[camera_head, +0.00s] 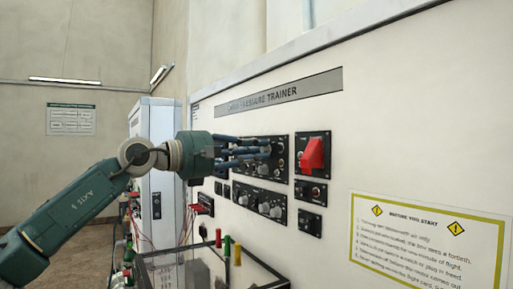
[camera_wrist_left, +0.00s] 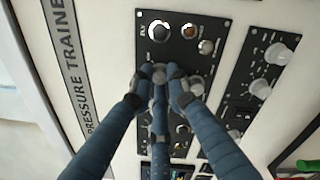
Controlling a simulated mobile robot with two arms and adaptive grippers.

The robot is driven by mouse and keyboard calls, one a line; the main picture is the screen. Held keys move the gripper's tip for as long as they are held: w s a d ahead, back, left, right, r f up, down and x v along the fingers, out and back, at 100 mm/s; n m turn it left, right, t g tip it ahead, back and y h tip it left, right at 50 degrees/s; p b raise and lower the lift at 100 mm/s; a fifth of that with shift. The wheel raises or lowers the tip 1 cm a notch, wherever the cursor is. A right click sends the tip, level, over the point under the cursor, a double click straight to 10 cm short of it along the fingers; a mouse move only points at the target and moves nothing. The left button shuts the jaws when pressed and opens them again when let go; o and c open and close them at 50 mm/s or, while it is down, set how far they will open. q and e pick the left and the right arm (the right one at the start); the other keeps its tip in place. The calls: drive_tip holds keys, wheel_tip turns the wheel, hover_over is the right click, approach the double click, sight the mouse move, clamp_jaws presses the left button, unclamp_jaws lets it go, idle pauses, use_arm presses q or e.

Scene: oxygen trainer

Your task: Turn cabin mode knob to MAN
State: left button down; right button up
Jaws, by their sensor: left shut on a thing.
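My left gripper (camera_head: 264,149) reaches in from the left to the upper black control panel (camera_head: 283,172) on the white trainer face. In the left wrist view its blue fingers (camera_wrist_left: 164,78) come together around a small grey knob (camera_wrist_left: 159,76) and are shut on it. The fingers mostly hide this knob, and its label and pointer cannot be read. My right gripper is not in view.
A red guarded switch (camera_head: 312,154) stands out just right of the upper panel. A lower panel (camera_head: 259,199) has several knobs. A clear-sided box (camera_head: 262,270) with coloured handles stands below, and a yellow-framed notice (camera_head: 428,240) is at right.

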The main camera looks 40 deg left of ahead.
use_arm(q)
drive_tip(key=shift+f+m, duration=0.15)
drive_tip(key=shift+m, duration=0.55)
drive_tip(key=c, duration=1.7)
unclamp_jaws()
drive_tip(key=shift+s, duration=0.15)
